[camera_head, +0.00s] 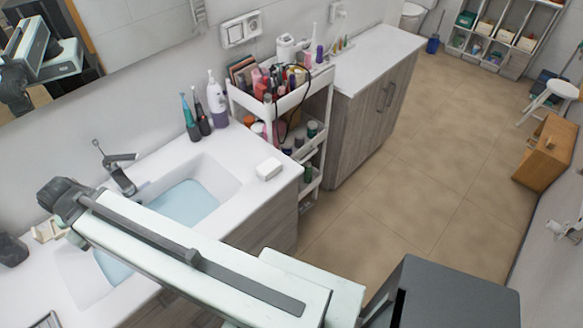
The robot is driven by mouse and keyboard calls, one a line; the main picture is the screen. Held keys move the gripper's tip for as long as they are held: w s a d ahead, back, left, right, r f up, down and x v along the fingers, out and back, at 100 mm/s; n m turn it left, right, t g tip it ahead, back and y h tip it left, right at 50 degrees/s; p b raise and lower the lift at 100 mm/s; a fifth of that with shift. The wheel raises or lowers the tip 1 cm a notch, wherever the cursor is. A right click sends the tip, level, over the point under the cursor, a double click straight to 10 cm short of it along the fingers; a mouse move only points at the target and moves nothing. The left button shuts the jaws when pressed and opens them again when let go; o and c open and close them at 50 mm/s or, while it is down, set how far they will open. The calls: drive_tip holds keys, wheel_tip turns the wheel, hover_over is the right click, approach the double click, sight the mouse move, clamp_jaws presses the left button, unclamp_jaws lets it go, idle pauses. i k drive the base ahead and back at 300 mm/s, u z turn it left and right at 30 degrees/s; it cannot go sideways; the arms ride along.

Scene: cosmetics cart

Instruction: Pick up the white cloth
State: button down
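A small white block-like item (269,169) lies on the right end of the sink counter, near its front edge. It looks like a folded white cloth, but it is too small to be sure. My arm reaches across the front of the sink to the left. The dark end of my arm (66,198) is over the left side of the counter, well away from the white item. My gripper's fingers cannot be made out there, so I cannot tell if they are open or shut.
The sink (185,204) holds bluish water, with a faucet (117,172) behind it. Several bottles (215,100) stand at the back of the counter. A crowded cosmetics cart (290,115) stands to the right, beside a cabinet (370,105). The tiled floor (420,190) is open on the right.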

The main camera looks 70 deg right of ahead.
sight(270, 168)
drive_tip(key=z, duration=1.8)
drive_tip(key=k, duration=0.75)
drive_tip(key=z, duration=0.2)
drive_tip(key=i, duration=0.8)
drive_tip(key=u, duration=0.4)
